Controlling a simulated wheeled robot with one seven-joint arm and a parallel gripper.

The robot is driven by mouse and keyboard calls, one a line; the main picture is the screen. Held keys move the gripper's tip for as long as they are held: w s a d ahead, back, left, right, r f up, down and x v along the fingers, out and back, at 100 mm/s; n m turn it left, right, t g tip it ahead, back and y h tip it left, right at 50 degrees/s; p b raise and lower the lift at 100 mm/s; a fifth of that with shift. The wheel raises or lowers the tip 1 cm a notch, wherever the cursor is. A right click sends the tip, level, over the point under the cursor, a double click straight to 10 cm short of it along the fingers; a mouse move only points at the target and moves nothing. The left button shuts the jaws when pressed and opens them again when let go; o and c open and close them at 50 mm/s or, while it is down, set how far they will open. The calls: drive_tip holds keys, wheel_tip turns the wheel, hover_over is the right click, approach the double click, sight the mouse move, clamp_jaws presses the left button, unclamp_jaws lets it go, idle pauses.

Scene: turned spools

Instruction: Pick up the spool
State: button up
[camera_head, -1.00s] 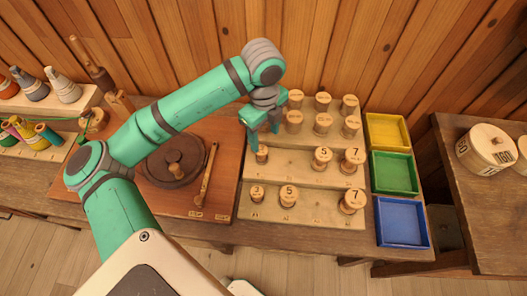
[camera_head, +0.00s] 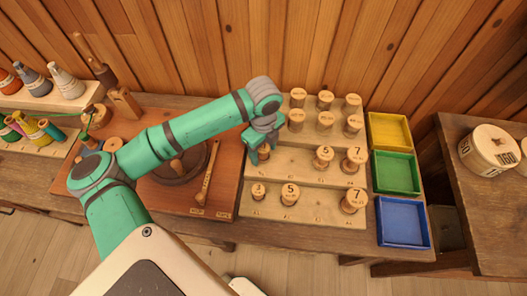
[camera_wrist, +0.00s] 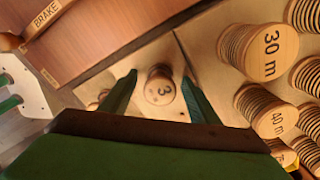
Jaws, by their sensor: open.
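My gripper (camera_head: 262,148) is over the left end of the middle step of the spool rack (camera_head: 292,162). In the wrist view its two green fingers (camera_wrist: 159,80) are open, one on each side of a small wooden spool marked 3 (camera_wrist: 159,90). Whether either finger touches the spool cannot be told. In the head view this spool (camera_head: 264,154) is partly hidden by the gripper. Another small spool marked 3 (camera_head: 258,191) stands on the front step.
Spools marked 5 (camera_head: 324,157) and 7 (camera_head: 354,159) stand farther right on the same step. Larger spools (camera_head: 296,119) stand close behind, including one marked 30 m (camera_wrist: 270,52). Yellow (camera_head: 390,117), green (camera_head: 418,172) and blue (camera_head: 403,243) trays lie right. A brake lever (camera_head: 208,175) is left.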

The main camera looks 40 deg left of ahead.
drive_tip(key=shift+f, duration=0.15)
drive_tip(key=c, duration=1.1)
drive_tip(key=shift+c, duration=0.2)
